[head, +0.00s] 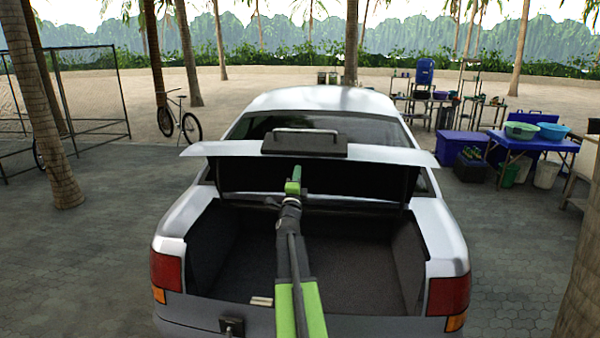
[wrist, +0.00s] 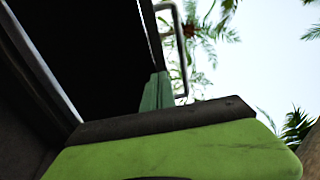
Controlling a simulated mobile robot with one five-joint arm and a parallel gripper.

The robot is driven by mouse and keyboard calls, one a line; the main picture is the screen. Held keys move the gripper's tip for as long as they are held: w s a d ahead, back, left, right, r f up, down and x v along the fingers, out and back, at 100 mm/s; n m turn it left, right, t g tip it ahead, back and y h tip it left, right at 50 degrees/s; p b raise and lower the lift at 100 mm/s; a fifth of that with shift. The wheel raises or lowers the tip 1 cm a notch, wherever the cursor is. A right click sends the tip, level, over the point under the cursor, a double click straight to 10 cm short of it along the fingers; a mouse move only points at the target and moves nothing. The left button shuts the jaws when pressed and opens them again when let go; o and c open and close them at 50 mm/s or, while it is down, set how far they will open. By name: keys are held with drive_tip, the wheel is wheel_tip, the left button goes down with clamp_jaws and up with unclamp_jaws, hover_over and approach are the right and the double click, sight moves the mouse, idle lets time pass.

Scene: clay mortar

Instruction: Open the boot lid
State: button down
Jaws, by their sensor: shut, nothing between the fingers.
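The white car's boot lid (head: 385,155) is raised and stands open above the boot, with its dark inner side facing me. A dark block with a metal handle (head: 306,132) sits at the middle of the lid's edge; the handle also shows in the wrist view (wrist: 181,50). My gripper (head: 294,180) is shut and empty, in front of the lid's dark inner side, just below the block. In the wrist view my gripper (wrist: 155,92) points up near the dark lid. I cannot tell whether it touches the lid.
The open boot (head: 350,275) is empty except for a small pale item (head: 261,301) at its front edge. A palm trunk (head: 580,270) stands close at right. A blue table (head: 535,143) with basins is behind right. A bicycle (head: 180,118) stands at back left. Paving beside the car is clear.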

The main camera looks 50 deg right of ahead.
drive_tip(key=b+v, duration=0.3)
drive_tip(key=v, duration=0.9)
drive_tip(key=shift+s+a+r, duration=0.2)
drive_tip(key=shift+s+a, duration=0.05)
drive_tip(key=shift+s, duration=0.15)
